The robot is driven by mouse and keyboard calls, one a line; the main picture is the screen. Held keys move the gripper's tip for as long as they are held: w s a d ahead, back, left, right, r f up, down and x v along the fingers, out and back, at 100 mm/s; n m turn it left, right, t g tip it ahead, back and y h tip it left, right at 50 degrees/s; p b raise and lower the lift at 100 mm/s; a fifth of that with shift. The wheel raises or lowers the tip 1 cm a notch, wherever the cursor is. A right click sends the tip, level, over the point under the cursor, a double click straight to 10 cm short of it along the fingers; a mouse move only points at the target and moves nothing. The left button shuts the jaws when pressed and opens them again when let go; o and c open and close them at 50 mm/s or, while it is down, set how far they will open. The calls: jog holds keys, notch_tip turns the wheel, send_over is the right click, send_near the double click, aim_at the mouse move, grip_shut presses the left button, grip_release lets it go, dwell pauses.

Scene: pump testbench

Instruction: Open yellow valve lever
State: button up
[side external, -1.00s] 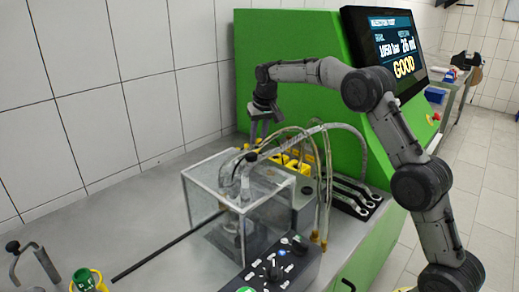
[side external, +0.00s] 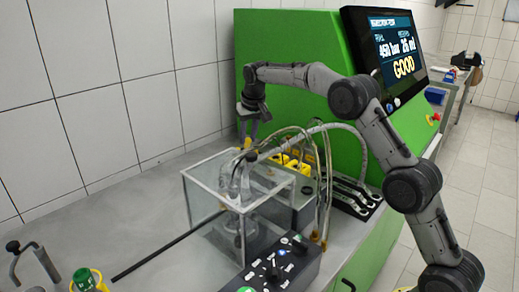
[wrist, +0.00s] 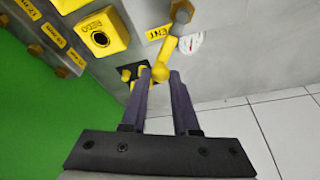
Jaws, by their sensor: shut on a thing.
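The yellow valve lever (wrist: 160,71) shows in the wrist view, reaching from near a brownish bolt-like fitting down to between my fingers. My gripper (wrist: 160,76) is shut on its lower end, with one dark finger on each side. A small yellow part also shows at the left finger's tip; I cannot tell whether it belongs to the lever. In the side external view my gripper (side external: 247,140) points down behind the clear box, close to the green machine's left end. The lever is too small there to make out well.
The wrist view shows a yellow REDO block (wrist: 103,33) and a round white gauge (wrist: 190,41) beside the lever. In the side external view, a clear box (side external: 205,200) with hoses stands in front of my gripper. The green machine (side external: 290,40) carries a screen (side external: 390,45) reading GOOD.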

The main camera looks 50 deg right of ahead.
jog(key=shift+w+f, duration=0.15)
jog(key=shift+w+a, duration=0.45)
jog(key=shift+a, duration=0.45)
jog(key=shift+w+a, duration=0.1)
jog(key=shift+a, duration=0.8)
jog(key=shift+r, duration=0.2)
jog(key=o, duration=1.5)
jog(key=shift+c, duration=0.2)
jog(key=shift+d, duration=0.1)
jog(key=shift+r, duration=2.95)
